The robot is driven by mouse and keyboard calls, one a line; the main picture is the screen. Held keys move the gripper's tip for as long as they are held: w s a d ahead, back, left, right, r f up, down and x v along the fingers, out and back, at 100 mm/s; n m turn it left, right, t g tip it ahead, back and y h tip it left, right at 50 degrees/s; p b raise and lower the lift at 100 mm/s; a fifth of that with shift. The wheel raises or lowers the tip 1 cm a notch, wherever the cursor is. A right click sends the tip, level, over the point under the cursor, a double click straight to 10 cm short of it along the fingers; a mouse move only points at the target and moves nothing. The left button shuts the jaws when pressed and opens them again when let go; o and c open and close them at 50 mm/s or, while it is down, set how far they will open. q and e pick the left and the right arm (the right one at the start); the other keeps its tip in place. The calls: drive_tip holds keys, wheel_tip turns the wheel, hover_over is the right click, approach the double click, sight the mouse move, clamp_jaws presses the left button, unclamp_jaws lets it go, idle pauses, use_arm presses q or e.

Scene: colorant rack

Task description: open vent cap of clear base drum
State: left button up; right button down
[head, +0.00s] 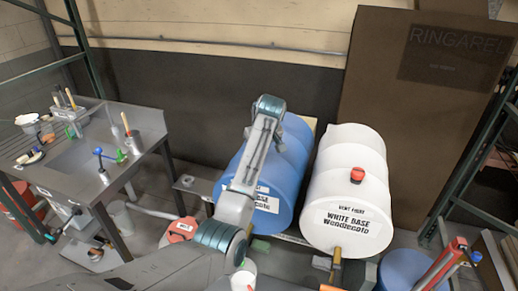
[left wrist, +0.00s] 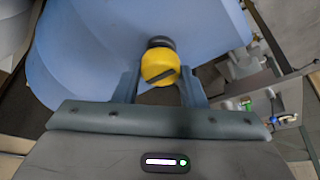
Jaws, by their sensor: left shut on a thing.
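The blue drum (head: 295,150) lies on its side to the left of the white drum; its label is partly covered by my arm, with "BASE" readable. It fills much of the left wrist view (left wrist: 90,50). A round yellow cap (left wrist: 158,66) with a dark slot and a dark collar behind it sits on the blue drum. My left gripper (left wrist: 159,76) is shut on the yellow cap, one finger on each side. In the head view my arm crosses in front of the blue drum and hides the cap and gripper fingers. My right gripper is in neither view.
The white drum (head: 325,160), labelled "White Base", lies close on the right with a red vent cap (head: 357,175) on top. A sink bench (head: 60,190) with tools stands left. A brown panel (head: 415,120) stands behind right. Green rack posts (head: 470,150) rise at the right.

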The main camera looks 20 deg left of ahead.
use_arm(q)
drive_tip(key=shift+r+n, duration=0.2)
drive_tip(key=shift+n, duration=0.1)
idle(0.4)
drive_tip(key=o, duration=0.9)
drive_tip(key=shift+o, duration=0.4)
drive_tip(key=shift+d, duration=0.1)
